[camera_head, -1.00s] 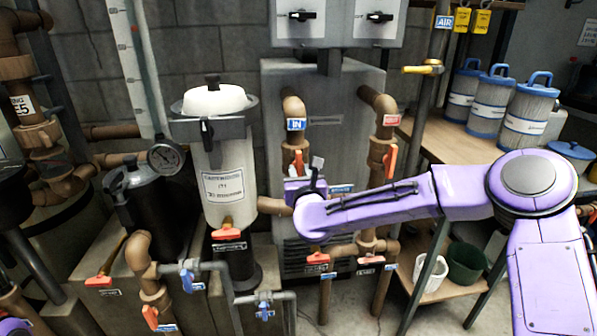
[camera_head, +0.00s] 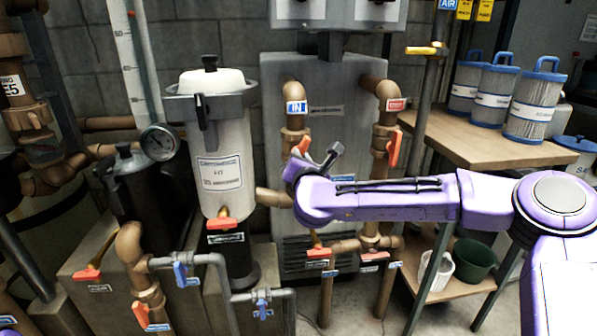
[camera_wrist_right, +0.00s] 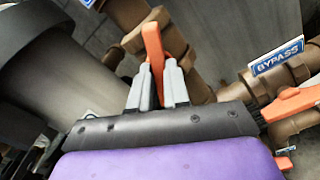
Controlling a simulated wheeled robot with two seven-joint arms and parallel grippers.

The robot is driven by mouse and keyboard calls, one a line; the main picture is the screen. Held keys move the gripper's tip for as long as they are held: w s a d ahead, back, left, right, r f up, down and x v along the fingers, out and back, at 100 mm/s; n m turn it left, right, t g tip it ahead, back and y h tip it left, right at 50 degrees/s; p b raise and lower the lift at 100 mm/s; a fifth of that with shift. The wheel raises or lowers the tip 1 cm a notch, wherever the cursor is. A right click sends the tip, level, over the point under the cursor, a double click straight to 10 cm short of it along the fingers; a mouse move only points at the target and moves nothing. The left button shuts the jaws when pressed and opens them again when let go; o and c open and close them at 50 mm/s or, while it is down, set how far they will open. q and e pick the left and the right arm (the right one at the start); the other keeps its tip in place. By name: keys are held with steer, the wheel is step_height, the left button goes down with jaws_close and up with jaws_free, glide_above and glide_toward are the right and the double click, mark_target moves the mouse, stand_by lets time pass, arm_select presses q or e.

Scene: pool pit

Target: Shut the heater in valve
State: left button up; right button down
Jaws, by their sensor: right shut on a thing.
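The heater in valve has an orange handle (camera_head: 304,145) on the brown pipe under the blue IN label (camera_head: 296,107). My right gripper (camera_head: 320,158) is at this handle, and my purple wrist hides the pipe below. In the right wrist view, the two grey fingers of the gripper (camera_wrist_right: 157,88) are closed around the lower part of the orange handle (camera_wrist_right: 153,50). The handle's upper end sticks out beyond the fingertips. My left gripper is not in view.
A red-labelled pipe with an orange handle (camera_head: 394,149) stands right of my wrist. A white filter canister (camera_head: 222,150) is close on the left. The wrist view shows a BYPASS label (camera_wrist_right: 276,57) and another orange handle (camera_wrist_right: 292,103). A wooden bench (camera_head: 440,135) holds filter cartridges.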

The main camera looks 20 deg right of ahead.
arm_select(q)
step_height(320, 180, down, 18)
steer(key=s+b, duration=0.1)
steer(key=b, duration=1.5)
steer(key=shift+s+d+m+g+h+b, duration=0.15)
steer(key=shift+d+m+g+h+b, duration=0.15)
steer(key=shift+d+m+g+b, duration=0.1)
arm_select(e)
steer(key=m, duration=1.3)
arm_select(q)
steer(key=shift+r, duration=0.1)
arm_select(e)
steer(key=c, duration=1)
jaws_free()
